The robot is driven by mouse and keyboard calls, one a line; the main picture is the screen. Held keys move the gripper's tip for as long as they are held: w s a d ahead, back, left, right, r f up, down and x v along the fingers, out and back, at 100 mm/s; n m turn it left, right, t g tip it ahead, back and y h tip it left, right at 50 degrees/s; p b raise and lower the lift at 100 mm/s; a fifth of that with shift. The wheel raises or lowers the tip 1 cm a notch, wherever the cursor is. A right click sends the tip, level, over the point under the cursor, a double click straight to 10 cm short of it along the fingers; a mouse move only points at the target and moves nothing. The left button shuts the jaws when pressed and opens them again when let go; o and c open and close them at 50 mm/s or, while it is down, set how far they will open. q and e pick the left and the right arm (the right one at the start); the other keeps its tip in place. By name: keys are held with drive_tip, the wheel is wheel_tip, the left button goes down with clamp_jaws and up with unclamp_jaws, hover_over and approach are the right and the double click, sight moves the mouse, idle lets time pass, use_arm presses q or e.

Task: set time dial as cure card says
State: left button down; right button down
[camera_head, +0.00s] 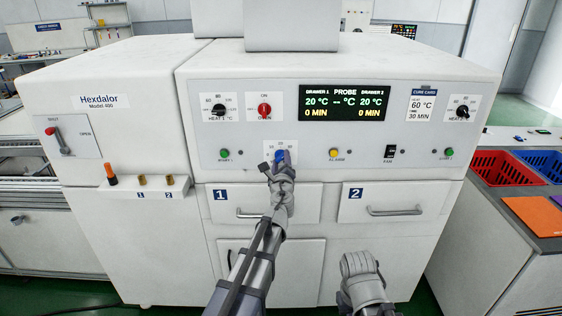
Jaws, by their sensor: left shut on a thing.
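The time dial (279,153) is a blue knob low on the oven's control panel, under a small printed scale. My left gripper (280,163) is shut on it, and the gripper hides part of the knob and scale. The cure card (421,103) on the panel's right reads heat 60 °C and 30 MIN. The display (345,102) reads 20 °C and 0 MIN for both drawers. My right gripper (357,263) is low in front of the oven, apart from it; its finger state is not clear.
Heat dials (218,110) and (462,112) and a red oven switch (264,110) sit above. A yellow button (334,153) and a fan switch (390,151) are to the right. Drawer handles (396,210) stick out below. Red and blue bins (502,172) stand right.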

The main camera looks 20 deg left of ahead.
idle(0.3)
use_arm(q)
drive_tip(key=shift+c, duration=1.4)
unclamp_jaws()
drive_tip(key=shift+s, duration=0.1)
drive_tip(key=v, duration=0.7)
drive_tip(key=shift+s, duration=0.35)
drive_tip(key=shift+d, duration=0.15)
